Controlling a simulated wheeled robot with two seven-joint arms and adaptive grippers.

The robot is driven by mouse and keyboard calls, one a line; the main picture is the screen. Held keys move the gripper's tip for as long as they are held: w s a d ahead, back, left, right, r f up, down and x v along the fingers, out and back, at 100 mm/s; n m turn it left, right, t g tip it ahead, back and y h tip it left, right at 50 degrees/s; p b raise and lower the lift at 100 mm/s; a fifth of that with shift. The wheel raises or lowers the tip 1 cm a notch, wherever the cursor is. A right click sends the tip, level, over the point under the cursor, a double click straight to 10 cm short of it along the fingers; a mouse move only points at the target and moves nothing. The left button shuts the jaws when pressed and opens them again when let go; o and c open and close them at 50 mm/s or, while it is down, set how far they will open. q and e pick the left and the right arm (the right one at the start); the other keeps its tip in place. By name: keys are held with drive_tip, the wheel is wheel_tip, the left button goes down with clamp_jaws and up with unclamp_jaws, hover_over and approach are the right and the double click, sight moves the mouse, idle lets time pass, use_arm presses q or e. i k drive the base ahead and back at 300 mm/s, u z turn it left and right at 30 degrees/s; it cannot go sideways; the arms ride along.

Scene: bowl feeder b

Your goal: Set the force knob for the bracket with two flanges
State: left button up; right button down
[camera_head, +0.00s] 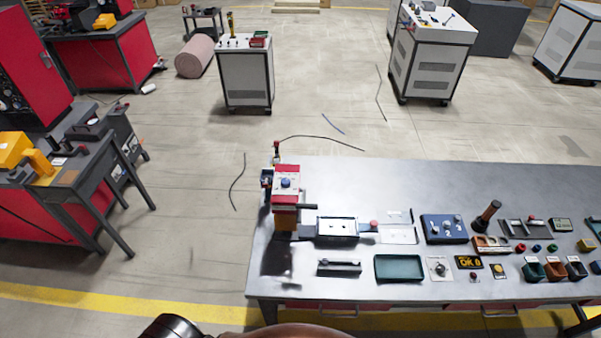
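A small white plate with a round knob (438,267) lies near the front edge of the workbench (330,180). A blue control box (445,229) with several small knobs stands behind it. I cannot tell which of these is the force knob, and the settings are too small to read. A red and orange press-like machine (286,200) stands at the bench's left end, with a blue round part on its top. A bracket with two flanges cannot be made out for sure. Neither of my grippers shows; only dark and brown parts of my body appear at the bottom edge.
Small coloured bins (534,273) stand at the right. The bench's back middle is clear. Cables lie on the floor behind.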

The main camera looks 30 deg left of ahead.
sight(284, 182)
drive_tip(key=u, duration=0.6)
drive_tip(key=i, duration=0.85)
drive_tip(key=u, duration=0.85)
